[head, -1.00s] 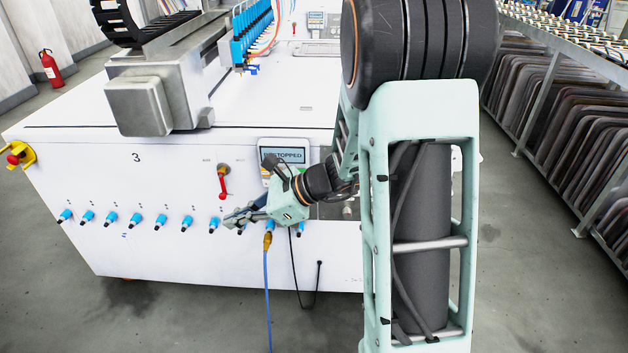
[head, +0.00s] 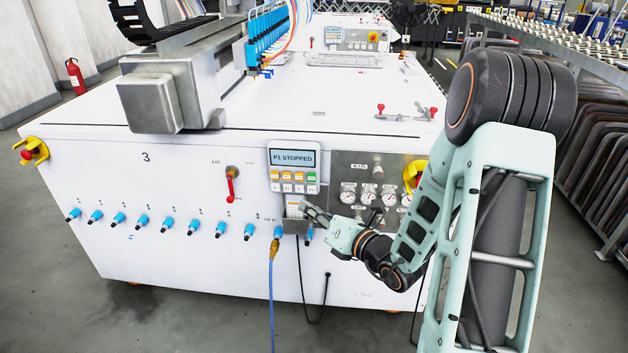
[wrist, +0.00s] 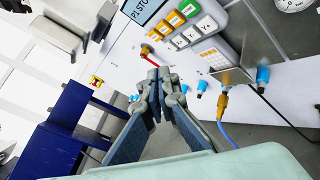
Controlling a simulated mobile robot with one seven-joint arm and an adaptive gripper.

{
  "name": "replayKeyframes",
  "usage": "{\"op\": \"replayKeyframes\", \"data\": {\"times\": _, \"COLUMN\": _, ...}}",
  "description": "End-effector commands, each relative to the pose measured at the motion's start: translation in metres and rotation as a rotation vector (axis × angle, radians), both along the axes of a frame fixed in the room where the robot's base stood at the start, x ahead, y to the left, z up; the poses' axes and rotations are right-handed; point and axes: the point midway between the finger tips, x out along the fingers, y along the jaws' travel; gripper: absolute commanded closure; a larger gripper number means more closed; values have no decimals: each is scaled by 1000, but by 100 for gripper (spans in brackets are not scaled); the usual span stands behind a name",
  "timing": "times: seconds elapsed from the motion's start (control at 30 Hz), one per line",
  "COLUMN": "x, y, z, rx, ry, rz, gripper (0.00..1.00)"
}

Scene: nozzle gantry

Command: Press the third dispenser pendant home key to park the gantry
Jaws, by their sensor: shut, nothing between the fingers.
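The white machine marked 3 (head: 147,180) stands in front of me. On its front is a control panel (head: 293,168) reading "P1 STOPPED", with rows of white, yellow, orange and green keys. Just below it a small keypad pendant (head: 292,205) sits in a grey holder; its key labels are too small to read. In the wrist view the panel (wrist: 187,22) and the pendant (wrist: 213,56) are up and right of the fingers. My gripper (head: 306,208) is shut and empty, its tips close to the pendant's right side in the head view. Contact cannot be told.
A red-handled valve (head: 232,185) is left of the panel. Blue fittings (head: 192,227) line the lower front, one with a blue hose (head: 271,290). Gauges (head: 370,194) and a yellow-backed emergency stop (head: 414,174) are at right. A black cable (head: 301,290) hangs below the pendant.

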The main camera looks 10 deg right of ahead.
Motion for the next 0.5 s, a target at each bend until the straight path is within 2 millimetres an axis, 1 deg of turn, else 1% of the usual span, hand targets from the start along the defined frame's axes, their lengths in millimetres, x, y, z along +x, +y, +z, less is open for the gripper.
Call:
{"op": "replayKeyframes", "data": {"times": 0.27, "x": 4, "y": -1, "z": 0, "rx": -3, "ry": -1, "rz": 2, "gripper": 100}}
{"op": "replayKeyframes", "data": {"times": 0.37, "x": 12, "y": -3, "z": 0, "rx": -4, "ry": -3, "rz": 2, "gripper": 100}}
{"op": "replayKeyframes", "data": {"times": 0.5, "x": 30, "y": -9, "z": 0, "rx": -4, "ry": -4, "rz": 2, "gripper": 100}}
